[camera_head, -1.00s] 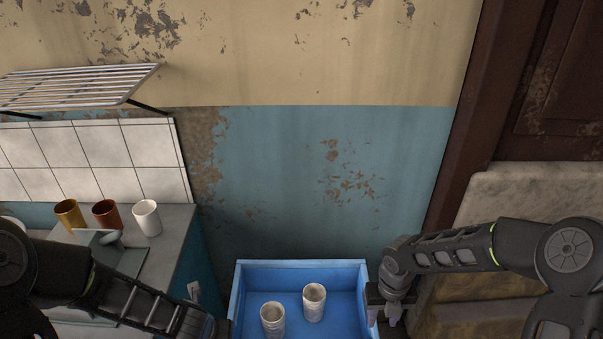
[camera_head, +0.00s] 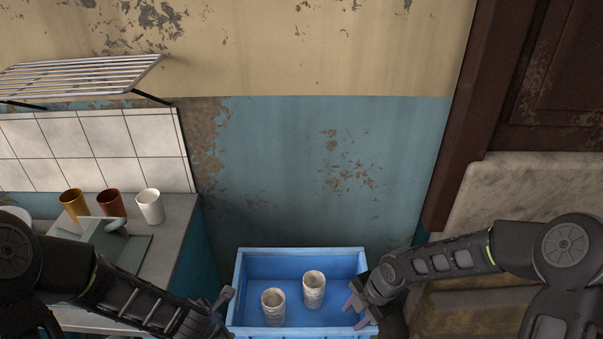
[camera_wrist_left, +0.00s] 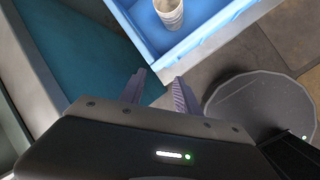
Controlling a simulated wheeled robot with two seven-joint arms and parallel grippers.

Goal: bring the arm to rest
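My right gripper (camera_head: 354,312) is at the right wall of the blue crate (camera_head: 302,252), with its fingers apart and nothing between them. My left gripper comes in at the lower left of the head view, left of the crate; its fingers are mostly hidden there. In the left wrist view my left gripper (camera_wrist_left: 160,88) shows two fingers spread apart and empty, just outside the crate's wall (camera_wrist_left: 195,42). Two whitish cups, the left one (camera_head: 273,308) and the right one (camera_head: 314,290), stand upright in the crate. One cup (camera_wrist_left: 170,12) also shows in the left wrist view.
A wire rack (camera_head: 80,78) hangs above. A stone slab (camera_head: 510,195) stands at right.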

